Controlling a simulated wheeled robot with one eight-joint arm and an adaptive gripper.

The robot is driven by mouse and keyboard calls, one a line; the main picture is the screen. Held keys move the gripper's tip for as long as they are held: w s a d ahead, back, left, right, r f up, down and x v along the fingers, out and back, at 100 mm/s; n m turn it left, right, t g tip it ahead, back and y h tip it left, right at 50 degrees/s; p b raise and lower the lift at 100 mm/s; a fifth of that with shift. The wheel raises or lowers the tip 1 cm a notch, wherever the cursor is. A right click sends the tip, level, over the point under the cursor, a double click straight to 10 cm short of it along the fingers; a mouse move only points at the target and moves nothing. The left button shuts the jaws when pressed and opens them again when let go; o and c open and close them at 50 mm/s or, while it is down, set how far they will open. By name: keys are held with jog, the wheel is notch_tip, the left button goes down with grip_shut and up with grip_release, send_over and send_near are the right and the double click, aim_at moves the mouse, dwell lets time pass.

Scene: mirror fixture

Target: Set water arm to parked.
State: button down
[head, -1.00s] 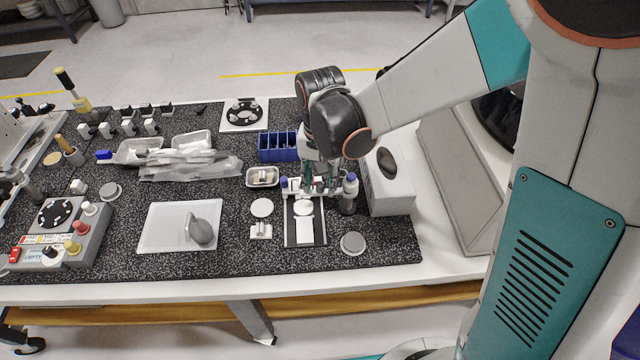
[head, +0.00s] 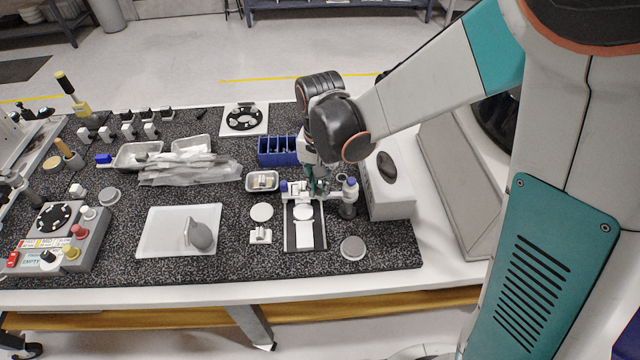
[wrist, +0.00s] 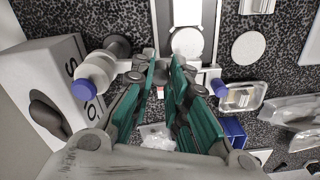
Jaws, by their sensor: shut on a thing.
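The water arm (head: 336,189) is a pale horizontal bar above the back end of a black slide with a white plate (head: 305,235). At its right end is a white, blue-capped head on a dark post (head: 348,203). The head also shows at left in the wrist view (wrist: 97,72). A second blue cap (head: 284,187) sits at the left of the fixture and also shows in the wrist view (wrist: 218,88). My gripper (head: 318,188) points down at the bar, its green-padded fingers (wrist: 165,75) shut on it. The fingers and wrist hide the exact contact.
A white box with a dark knob (head: 390,195) stands close on the right. A blue divided bin (head: 278,150) and a small tray (head: 262,181) lie to the left and behind. A grey disc (head: 352,247) and a white disc (head: 261,212) lie nearby on the speckled mat.

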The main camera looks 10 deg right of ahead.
jog(key=w+d+m+b, duration=0.2)
jog(key=w+d+m, duration=0.4)
jog(key=m, duration=1.1)
jog(key=shift+w+d, duration=0.25)
jog(key=shift+d, duration=0.5)
jog(key=shift+m, duration=0.3)
jog(key=c, duration=1.5)
grip_release()
jog(key=shift+d, duration=0.1)
notch_tip(320, 180, up, 12)
jog(key=shift+r, duration=0.1)
